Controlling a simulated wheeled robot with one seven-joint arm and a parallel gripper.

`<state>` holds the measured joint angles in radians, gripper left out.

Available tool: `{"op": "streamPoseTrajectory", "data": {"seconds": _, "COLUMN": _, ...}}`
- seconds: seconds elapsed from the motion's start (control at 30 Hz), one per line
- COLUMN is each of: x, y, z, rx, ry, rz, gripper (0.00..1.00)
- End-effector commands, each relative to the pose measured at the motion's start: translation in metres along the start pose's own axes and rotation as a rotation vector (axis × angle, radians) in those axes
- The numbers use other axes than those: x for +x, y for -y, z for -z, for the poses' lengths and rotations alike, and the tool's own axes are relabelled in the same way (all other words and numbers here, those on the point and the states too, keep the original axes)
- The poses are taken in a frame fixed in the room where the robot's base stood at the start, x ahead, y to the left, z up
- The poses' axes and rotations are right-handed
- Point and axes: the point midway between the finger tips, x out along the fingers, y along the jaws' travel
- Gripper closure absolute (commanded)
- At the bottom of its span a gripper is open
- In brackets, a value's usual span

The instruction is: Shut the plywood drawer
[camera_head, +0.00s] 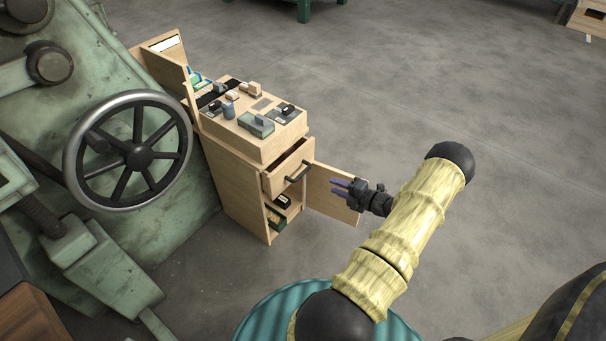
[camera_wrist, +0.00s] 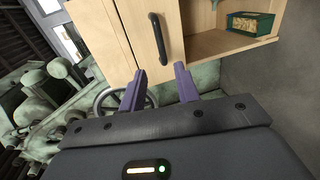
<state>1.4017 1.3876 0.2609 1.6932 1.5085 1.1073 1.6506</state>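The plywood drawer (camera_head: 282,180) is pulled part way out of the small plywood cabinet, under its top. Its front carries a black bar handle (camera_head: 298,172). My gripper (camera_head: 341,187) is to the right of the handle and apart from it, over the open cabinet door. In the wrist view the purple fingers of my gripper (camera_wrist: 160,85) are spread with nothing between them. The black handle (camera_wrist: 161,40) on the drawer front (camera_wrist: 142,22) shows beyond the fingertips.
The cabinet door (camera_head: 328,196) stands open to the right below the drawer. The open lower compartment holds a green box (camera_wrist: 250,23). Several small items lie on the cabinet top (camera_head: 262,150). A green machine with a handwheel (camera_head: 184,150) is at left.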

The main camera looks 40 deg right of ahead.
Motion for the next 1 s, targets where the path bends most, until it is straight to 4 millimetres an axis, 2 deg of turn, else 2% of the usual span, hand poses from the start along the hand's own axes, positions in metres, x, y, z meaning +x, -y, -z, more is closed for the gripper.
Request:
{"op": "streamPoseTrajectory", "data": {"seconds": 0.1, "x": 0.023, "y": 0.002, "z": 0.001, "rx": -0.001, "ry": -0.004, "rz": -0.001, "gripper": 0.68}}
{"op": "streamPoseTrajectory", "data": {"seconds": 0.7, "x": 0.128, "y": 0.002, "z": 0.001, "rx": -0.002, "ry": -0.003, "rz": -0.001, "gripper": 0.68}}
{"op": "streamPoseTrajectory", "data": {"seconds": 0.83, "x": 0.144, "y": 0.001, "z": 0.001, "rx": -0.003, "ry": -0.002, "rz": 0.000, "gripper": 0.68}}
{"op": "streamPoseTrajectory", "data": {"seconds": 1.0, "x": 0.151, "y": 0.000, "z": 0.000, "rx": -0.001, "ry": 0.000, "rz": 0.000, "gripper": 0.68}}
